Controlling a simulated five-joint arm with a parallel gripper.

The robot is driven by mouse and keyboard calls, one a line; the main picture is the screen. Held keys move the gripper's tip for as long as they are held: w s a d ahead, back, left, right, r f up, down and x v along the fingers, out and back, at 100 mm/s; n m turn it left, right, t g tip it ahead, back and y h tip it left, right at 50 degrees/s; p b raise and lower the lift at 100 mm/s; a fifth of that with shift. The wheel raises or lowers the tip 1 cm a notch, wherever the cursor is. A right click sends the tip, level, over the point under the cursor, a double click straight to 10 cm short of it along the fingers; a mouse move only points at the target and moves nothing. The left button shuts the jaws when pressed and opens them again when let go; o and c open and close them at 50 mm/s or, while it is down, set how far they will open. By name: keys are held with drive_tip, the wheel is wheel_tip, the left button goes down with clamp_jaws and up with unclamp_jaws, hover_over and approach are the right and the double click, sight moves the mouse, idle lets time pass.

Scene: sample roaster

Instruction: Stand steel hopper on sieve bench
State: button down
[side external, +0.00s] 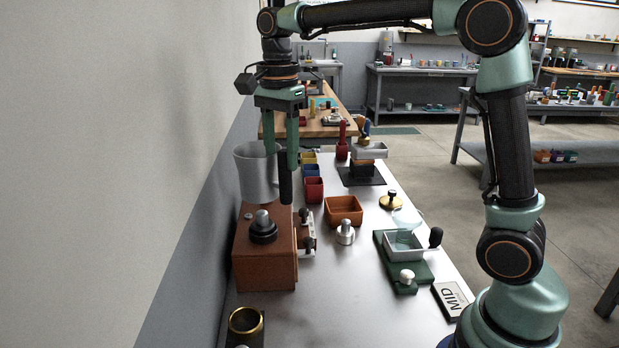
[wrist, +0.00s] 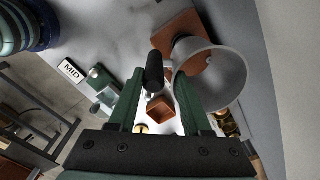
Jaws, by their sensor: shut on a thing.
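The steel hopper (side external: 256,174) is a grey, open-topped cup, upright, with a vertical black handle (side external: 286,188) at its side. My gripper (side external: 283,150) is shut on the handle from above. In the wrist view the handle (wrist: 154,72) shows between the fingertips, with the hopper (wrist: 226,80) to the right of them. In the side view the hopper's base overlaps the back of a brown box (side external: 265,268); I cannot tell if they touch. A wooden-topped bench (side external: 302,131) stands beyond the grey worktop. No label shows which surface is the sieve bench.
A black knob (side external: 263,228) stands on the brown box. On the worktop are a brown tray (side external: 344,219), a silver tamper (side external: 345,233), a red bin (side external: 314,190), a green base (side external: 420,272) with a white pan, a MID sign (side external: 452,299) and a brass cup (side external: 245,323). The wall is close left.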

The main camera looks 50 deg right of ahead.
wheel_tip(320, 180, up, 9)
drive_tip(key=shift+f, duration=0.15)
drive_tip(key=shift+s+d, duration=0.15)
drive_tip(key=shift+d, duration=0.3)
drive_tip(key=s+d+f+m, duration=1)
drive_tip(key=s+d, duration=0.3)
wheel_tip(320, 180, down, 20)
drive_tip(key=shift+a, duration=0.2)
drive_tip(key=shift+f, duration=0.15)
drive_tip(key=shift+c, duration=1.8)
unclamp_jaws()
